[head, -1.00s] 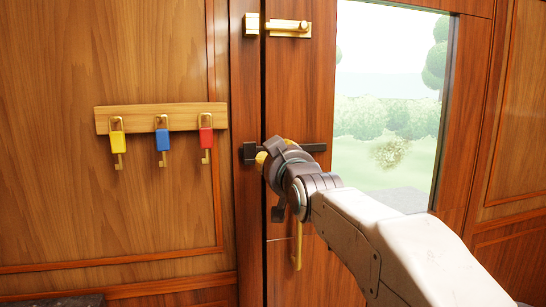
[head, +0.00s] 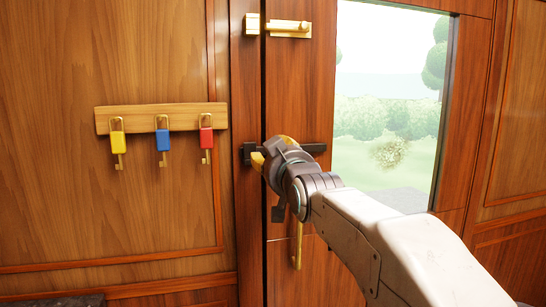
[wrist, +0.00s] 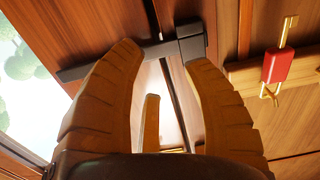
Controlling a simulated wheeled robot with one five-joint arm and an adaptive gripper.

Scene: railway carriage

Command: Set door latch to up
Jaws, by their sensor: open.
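The door latch is a dark bar (head: 314,148) on the wooden door, with a dark block (head: 249,153) on the frame to its left. The bar lies about level across the door gap. My gripper (head: 272,151) is in front of it and hides its middle. In the upside-down wrist view, the dark bar (wrist: 90,68) runs to the block (wrist: 190,42) just beyond the fingertips. My gripper (wrist: 163,57) has its yellow fingers apart, with nothing held. A short yellowish piece (wrist: 151,123) shows between them; I cannot tell what it is.
A brass bolt (head: 290,28) is higher on the door, and a brass handle (head: 297,255) hangs below my gripper. Left of the door, a wooden rack (head: 180,111) holds yellow, blue and red keys. A window (head: 390,100) is at right.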

